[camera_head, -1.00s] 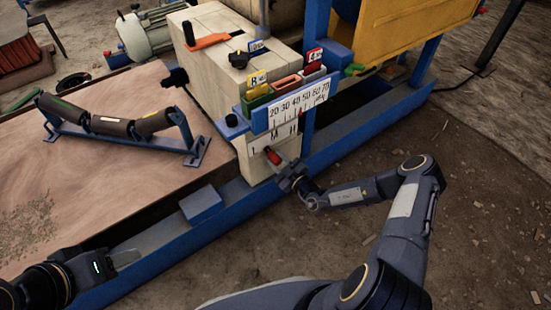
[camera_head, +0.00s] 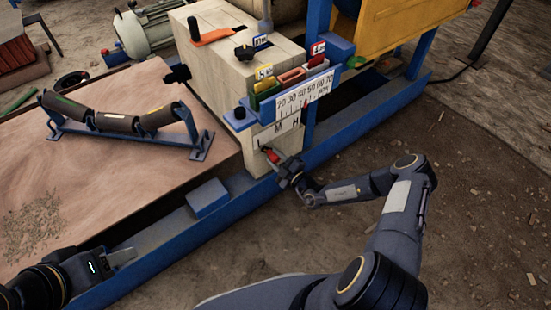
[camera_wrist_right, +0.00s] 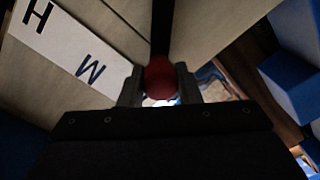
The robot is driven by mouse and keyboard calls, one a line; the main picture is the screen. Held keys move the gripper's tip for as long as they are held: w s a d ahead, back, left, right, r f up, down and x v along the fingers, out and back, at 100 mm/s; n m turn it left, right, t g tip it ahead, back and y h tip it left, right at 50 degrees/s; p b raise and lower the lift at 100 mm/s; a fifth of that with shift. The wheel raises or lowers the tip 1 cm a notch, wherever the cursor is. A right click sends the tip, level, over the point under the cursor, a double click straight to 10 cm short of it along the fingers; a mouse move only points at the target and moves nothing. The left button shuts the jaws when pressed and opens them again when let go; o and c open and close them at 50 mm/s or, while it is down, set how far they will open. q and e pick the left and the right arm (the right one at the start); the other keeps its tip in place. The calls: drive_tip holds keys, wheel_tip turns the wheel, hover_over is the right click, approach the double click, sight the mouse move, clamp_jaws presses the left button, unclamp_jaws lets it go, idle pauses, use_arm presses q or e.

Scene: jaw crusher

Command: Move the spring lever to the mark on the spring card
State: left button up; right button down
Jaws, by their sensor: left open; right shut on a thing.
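The spring lever's red knob (camera_head: 271,156) is at the front of the pale machine block, below the white L-M-H card (camera_head: 277,131). In the head view it stands near the L end, left of M. My right gripper (camera_head: 278,162) is shut on the knob; the right wrist view also shows the knob (camera_wrist_right: 160,78) between the fingers. That view shows the card (camera_wrist_right: 62,45) with H and M readable and no L. I cannot tell which card is the spring card or make out its mark. My left gripper (camera_head: 125,257) is open and empty at lower left.
A ruler plate (camera_head: 304,97) marked 20 to 70 sits above the lever, under a rack of coloured cards (camera_head: 290,78). A roller frame (camera_head: 125,125) lies on the wooden board (camera_head: 90,185). A blue beam (camera_head: 230,205) runs below; bare ground lies right.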

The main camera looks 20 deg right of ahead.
drive_tip(key=shift+s+f, duration=0.1)
drive_tip(key=c, duration=1.1)
unclamp_jaws()
drive_tip(key=shift+o, duration=0.2)
drive_tip(key=p+v, duration=0.2)
drive_tip(key=v, duration=0.5)
drive_tip(key=shift+s, duration=0.3)
drive_tip(key=shift+d, duration=0.1)
